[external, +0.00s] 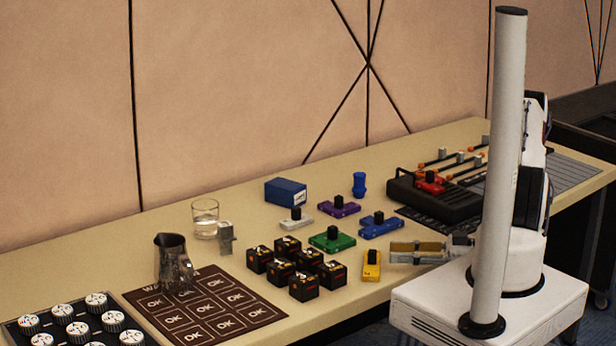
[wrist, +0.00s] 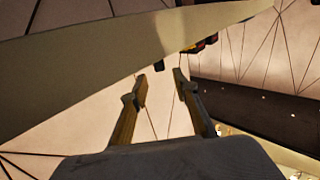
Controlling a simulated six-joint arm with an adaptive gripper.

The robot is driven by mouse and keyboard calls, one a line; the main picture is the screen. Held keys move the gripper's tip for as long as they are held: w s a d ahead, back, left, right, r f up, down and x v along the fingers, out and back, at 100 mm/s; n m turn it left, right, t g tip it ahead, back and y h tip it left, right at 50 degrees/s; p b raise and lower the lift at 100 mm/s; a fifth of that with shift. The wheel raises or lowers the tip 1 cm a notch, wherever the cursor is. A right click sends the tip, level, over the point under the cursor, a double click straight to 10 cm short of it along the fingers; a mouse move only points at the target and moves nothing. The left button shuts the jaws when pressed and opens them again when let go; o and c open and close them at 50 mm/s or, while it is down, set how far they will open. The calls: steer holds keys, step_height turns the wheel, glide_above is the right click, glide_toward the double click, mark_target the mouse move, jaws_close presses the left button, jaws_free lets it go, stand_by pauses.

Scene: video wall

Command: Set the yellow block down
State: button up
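The yellow block (external: 371,271) sits on the tan table near its front edge, with a black knob on top. My gripper (external: 392,252) is just to the right of the block in the external view, low and pointing left. In the wrist view my gripper (wrist: 161,84) shows its two fingers spread apart with nothing between them. The yellow block is not seen in the wrist view. I cannot tell whether a finger touches it.
Green (external: 332,243), blue (external: 381,227), purple (external: 339,210) and white (external: 296,223) blocks lie behind it. Several black cubes (external: 304,287) stand to the left. A metal pitcher (external: 173,264) and a glass (external: 205,220) stand further left. A black-and-red device (external: 436,200) is behind my gripper.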

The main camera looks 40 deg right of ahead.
steer(key=shift+v, duration=2.55)
steer(key=shift+w, duration=0.1)
